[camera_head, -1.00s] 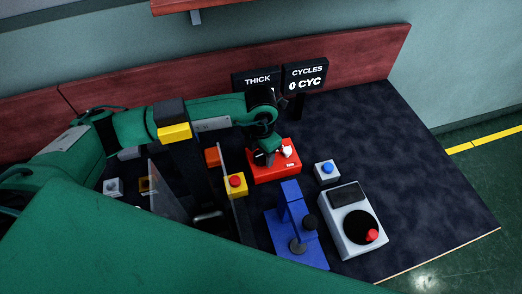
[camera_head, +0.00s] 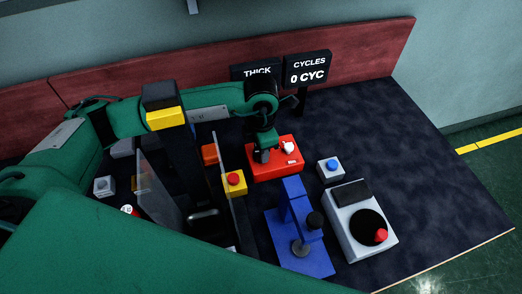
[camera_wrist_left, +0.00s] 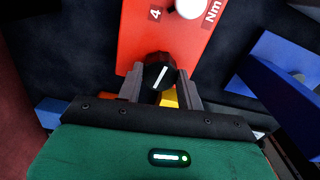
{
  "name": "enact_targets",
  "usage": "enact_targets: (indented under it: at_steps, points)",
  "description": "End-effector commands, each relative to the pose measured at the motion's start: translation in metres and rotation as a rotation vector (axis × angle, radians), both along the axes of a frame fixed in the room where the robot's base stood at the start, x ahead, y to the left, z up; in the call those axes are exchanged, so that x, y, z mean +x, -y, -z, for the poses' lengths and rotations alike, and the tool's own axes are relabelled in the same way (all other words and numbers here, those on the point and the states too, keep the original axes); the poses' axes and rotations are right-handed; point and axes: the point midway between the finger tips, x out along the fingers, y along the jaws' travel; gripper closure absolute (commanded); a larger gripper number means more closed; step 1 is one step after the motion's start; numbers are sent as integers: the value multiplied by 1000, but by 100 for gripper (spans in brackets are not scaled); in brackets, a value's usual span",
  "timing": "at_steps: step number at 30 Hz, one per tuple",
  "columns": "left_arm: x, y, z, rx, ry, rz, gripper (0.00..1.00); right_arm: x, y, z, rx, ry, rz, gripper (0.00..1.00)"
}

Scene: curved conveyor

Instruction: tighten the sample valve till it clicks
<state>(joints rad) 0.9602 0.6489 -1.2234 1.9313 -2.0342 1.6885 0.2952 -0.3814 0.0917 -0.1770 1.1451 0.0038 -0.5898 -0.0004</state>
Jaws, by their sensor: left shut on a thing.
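A red box (camera_head: 285,168) stands on the dark bench top, with a white round part on it and printed "4" and "Nm" labels in the wrist view (camera_wrist_left: 140,32). A black knob (camera_wrist_left: 158,75) with a white line sits at the box's near end, and I take it as the sample valve. The line leans to the upper right. My left gripper (camera_wrist_left: 161,88) is shut on the knob, a finger on each side. In the head view my left gripper (camera_head: 262,157) points down at the box's left part and hides the knob. My right gripper is not in view.
Right of the box are a blue-button box (camera_head: 331,169), a blue press-like stand (camera_head: 303,258) and a grey unit with a red-knobbed dial (camera_head: 360,218). A yellow box with a red button (camera_head: 234,183) is close left. A CYCLES display (camera_head: 307,70) reads 0 CYC.

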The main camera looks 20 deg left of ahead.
Motion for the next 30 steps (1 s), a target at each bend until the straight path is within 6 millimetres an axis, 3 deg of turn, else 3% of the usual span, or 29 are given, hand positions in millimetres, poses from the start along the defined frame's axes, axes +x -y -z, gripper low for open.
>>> enact_targets:
  at_steps: [13,14,16,26,30]
  points:
    - [0,0,-1,-2,1,18,86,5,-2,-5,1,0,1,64]
    - [0,0,-1,-2,1,18,57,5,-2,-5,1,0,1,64]
    - [0,0,-1,-2,1,18,44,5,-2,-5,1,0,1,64]
    - [0,0,-2,-1,1,17,41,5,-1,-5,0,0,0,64]
    - [1,0,-16,0,4,17,41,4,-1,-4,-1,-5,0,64]
